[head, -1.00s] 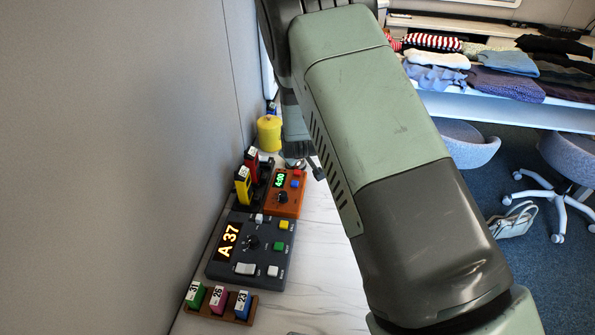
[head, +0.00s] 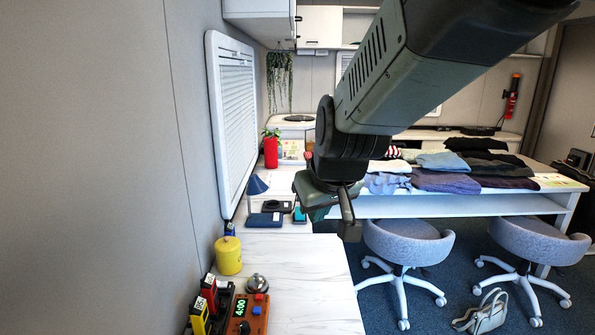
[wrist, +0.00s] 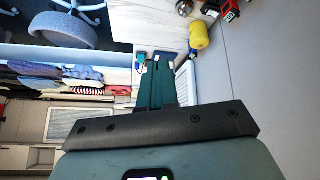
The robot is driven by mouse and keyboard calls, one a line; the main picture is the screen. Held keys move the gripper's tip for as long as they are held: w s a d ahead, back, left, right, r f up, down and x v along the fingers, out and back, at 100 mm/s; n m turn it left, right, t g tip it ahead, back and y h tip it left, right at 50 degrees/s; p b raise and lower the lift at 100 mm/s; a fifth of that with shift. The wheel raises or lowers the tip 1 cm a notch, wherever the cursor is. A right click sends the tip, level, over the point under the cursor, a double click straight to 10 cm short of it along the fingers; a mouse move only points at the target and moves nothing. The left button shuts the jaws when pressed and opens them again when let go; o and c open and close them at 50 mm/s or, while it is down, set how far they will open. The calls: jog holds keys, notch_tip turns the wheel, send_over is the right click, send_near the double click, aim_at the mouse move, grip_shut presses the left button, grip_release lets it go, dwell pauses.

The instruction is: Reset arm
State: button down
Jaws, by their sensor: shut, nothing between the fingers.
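My gripper (head: 318,213) hangs over the right edge of the white marbled table (head: 290,258) in the head view, partly hidden by its own wrist. In the wrist view its teal fingers (wrist: 155,82) lie together with nothing between them. The gripper is apart from the things on the table. My arm comes in from the upper right of the head view.
A yellow pot (head: 228,256), a silver bell (head: 257,284) and an orange timer box (head: 246,313) stand along the left wall. A long table with folded clothes (head: 445,181) is behind. Grey chairs (head: 408,243) and a handbag (head: 484,312) are at right.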

jog(key=s+d+r+m, duration=0.1)
jog(key=s+d, duration=0.1)
jog(key=s, duration=0.5)
jog(key=s+d+r+m+h, duration=0.1)
jog(key=s+d, duration=0.2)
jog(key=s, duration=0.5)
jog(key=s+d+r+m+g, duration=0.1)
jog(key=s+d+r+m, duration=0.1)
jog(key=s, duration=0.5)
jog(key=shift+s+d+h, duration=0.15)
jog(key=shift+d+h, duration=0.15)
jog(key=shift+d, duration=0.05)
jog(key=c, duration=1.8)
grip_release()
jog(key=shift+r, duration=0.1)
